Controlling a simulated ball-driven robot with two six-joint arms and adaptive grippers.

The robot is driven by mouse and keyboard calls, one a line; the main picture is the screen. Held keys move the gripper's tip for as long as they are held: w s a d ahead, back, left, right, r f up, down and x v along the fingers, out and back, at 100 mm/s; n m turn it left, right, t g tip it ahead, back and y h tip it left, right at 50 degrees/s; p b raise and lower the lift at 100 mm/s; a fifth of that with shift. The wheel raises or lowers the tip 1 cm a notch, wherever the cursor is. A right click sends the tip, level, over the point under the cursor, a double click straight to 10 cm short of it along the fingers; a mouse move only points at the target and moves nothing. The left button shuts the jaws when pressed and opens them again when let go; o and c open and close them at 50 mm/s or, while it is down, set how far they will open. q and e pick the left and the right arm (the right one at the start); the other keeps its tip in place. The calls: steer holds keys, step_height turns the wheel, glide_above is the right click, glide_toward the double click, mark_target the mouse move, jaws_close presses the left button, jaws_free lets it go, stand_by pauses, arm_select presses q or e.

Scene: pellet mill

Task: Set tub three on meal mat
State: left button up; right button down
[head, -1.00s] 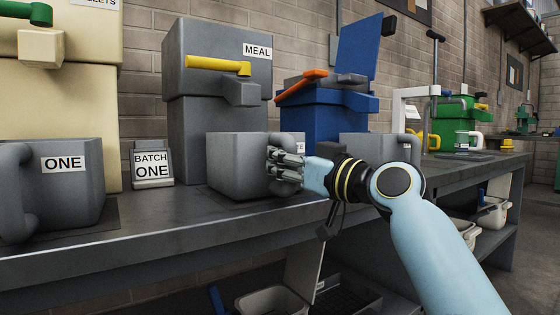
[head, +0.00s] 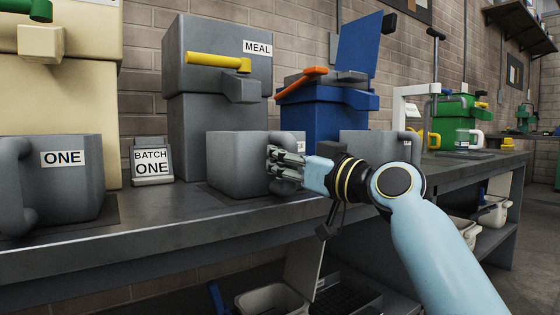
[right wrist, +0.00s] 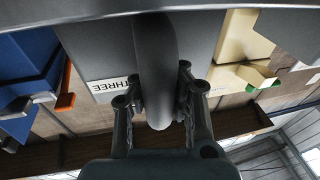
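Tub three (head: 236,165) is a grey, upright tub in front of the grey meal bin (head: 215,60). Its THREE label shows in the right wrist view (right wrist: 115,87); in the head view it is mostly behind my fingers. The tub is over a dark mat (head: 216,196) on the bench below the MEAL hopper, the meal mat. Little or no gap shows under it, so I cannot tell whether it touches. My right gripper (head: 272,165) is shut on the tub's handle (right wrist: 155,65), with one finger along each side. My left gripper is not in view.
Tub one (head: 65,190) stands left on its own mat, with a BATCH ONE sign (head: 152,163) between the tubs. Another grey tub (head: 365,145) stands right, by the blue bin (head: 325,120). The bench's front strip (head: 150,220) is clear.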

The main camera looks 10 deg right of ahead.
steer(key=shift+r, duration=0.15)
steer(key=c, duration=1.5)
jaws_free()
steer(key=shift+o, duration=0.8)
steer(key=shift+f, duration=0.25)
steer(key=o, duration=1.2)
steer(key=shift+r, duration=0.1)
steer(key=shift+r+p+v, duration=0.2)
steer(key=shift+p+v, duration=0.05)
steer(key=shift+v, duration=1.25)
steer(key=shift+r+p+v, duration=0.15)
steer(key=shift+p+v, duration=0.05)
steer(key=shift+v, duration=1.3)
steer(key=shift+r+p+v, duration=0.2)
steer(key=shift+p+v, duration=0.05)
steer(key=shift+v, duration=1.25)
